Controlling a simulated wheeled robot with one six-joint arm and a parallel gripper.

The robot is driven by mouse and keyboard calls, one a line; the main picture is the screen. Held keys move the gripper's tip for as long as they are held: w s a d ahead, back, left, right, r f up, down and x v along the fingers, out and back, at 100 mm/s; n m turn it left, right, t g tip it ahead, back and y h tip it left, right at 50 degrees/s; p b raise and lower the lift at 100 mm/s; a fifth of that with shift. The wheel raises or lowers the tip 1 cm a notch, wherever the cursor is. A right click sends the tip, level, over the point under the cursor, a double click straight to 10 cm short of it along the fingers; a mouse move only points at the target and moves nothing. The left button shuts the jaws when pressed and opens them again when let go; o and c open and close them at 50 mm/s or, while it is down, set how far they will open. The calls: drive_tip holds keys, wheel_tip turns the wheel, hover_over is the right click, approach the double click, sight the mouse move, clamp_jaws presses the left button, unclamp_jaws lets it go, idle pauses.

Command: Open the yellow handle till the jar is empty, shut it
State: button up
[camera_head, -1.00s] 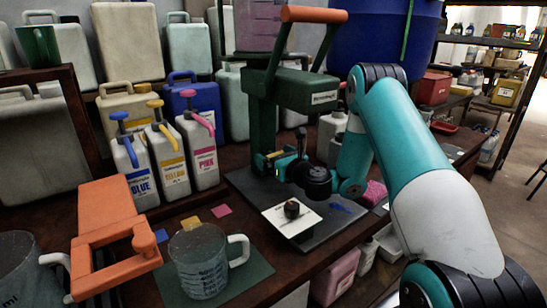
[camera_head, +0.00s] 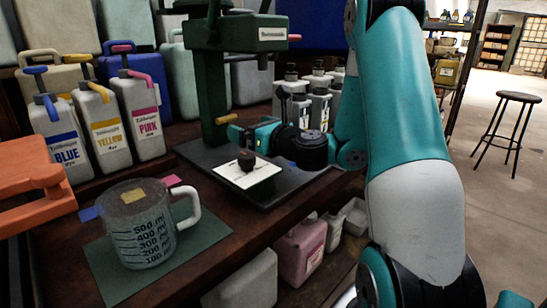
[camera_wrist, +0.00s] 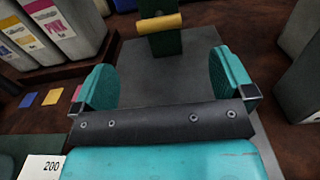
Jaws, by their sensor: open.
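A short yellow handle (camera_head: 227,119) sticks out from the green stand (camera_head: 212,85). It also shows ahead in the wrist view (camera_wrist: 161,22). My gripper (camera_head: 250,133) is open and empty, close in front of the handle. In the wrist view the handle lies beyond my two teal fingers (camera_wrist: 162,75), roughly in line with the gap and apart from them. A clear measuring jug (camera_head: 140,228) stands on a green mat (camera_head: 205,238); I cannot tell how much it holds. The jar above the stand is out of view now.
An orange frame (camera_head: 35,185) is at the left edge. A white card (camera_head: 250,183) lies on the base below my gripper. Grey bottles (camera_head: 318,105) stand behind it.

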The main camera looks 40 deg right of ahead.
drive_tip(key=shift+s+f+b, duration=0.2)
drive_tip(key=shift+s+b, duration=0.15)
drive_tip(key=shift+s, duration=0.15)
drive_tip(key=shift+s+f+b, duration=0.15)
drive_tip(key=shift+s+b, duration=0.2)
drive_tip(key=shift+s, duration=0.15)
drive_tip(key=shift+s+r+b, duration=0.1)
drive_tip(key=shift+s+b, duration=0.15)
drive_tip(key=shift+b, duration=0.35)
drive_tip(key=s+b, duration=0.2)
drive_tip(key=b, duration=0.2)
drive_tip(key=shift+s+d, duration=0.1)
drive_tip(key=shift+s, duration=0.1)
drive_tip(key=s+b, duration=0.2)
drive_tip(key=b, duration=0.1)
drive_tip(key=shift+s+r, duration=0.2)
drive_tip(key=shift+r, duration=0.05)
